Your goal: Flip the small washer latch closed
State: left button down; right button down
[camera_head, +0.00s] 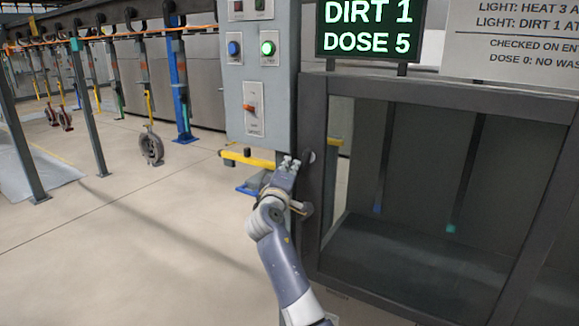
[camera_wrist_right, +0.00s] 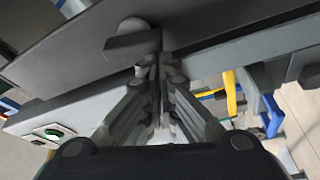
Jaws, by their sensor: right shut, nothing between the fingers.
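The washer (camera_head: 312,185) is a dark framed cabinet on the right of the head view. In the right wrist view a small grey latch bar (camera_wrist_right: 128,45) with a rounded pivot lies on the dark frame, its right end close to my fingertips. Whether they touch is unclear. In the head view a small pale round part (camera_head: 309,157) shows on the washer post, just right of my right gripper (camera_head: 290,162); it may be the latch. My right gripper is shut and empty, and its fingers also show in the right wrist view (camera_wrist_right: 158,68). My left gripper is not in view.
A grey control panel (camera_head: 258,135) with lit buttons and an orange switch stands left of the washer post. A yellow bar (camera_head: 250,158) crosses below it. A sign (camera_head: 366,30) reads DIRT 1, DOSE 5. Hooks hang from a conveyor at left; floor there is open.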

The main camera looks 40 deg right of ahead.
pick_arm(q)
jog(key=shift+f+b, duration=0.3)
pick_arm(e)
jog(key=shift+s+f, duration=0.1)
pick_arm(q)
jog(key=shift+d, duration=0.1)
pick_arm(e)
jog(key=shift+d, duration=0.1)
dwell(0.4)
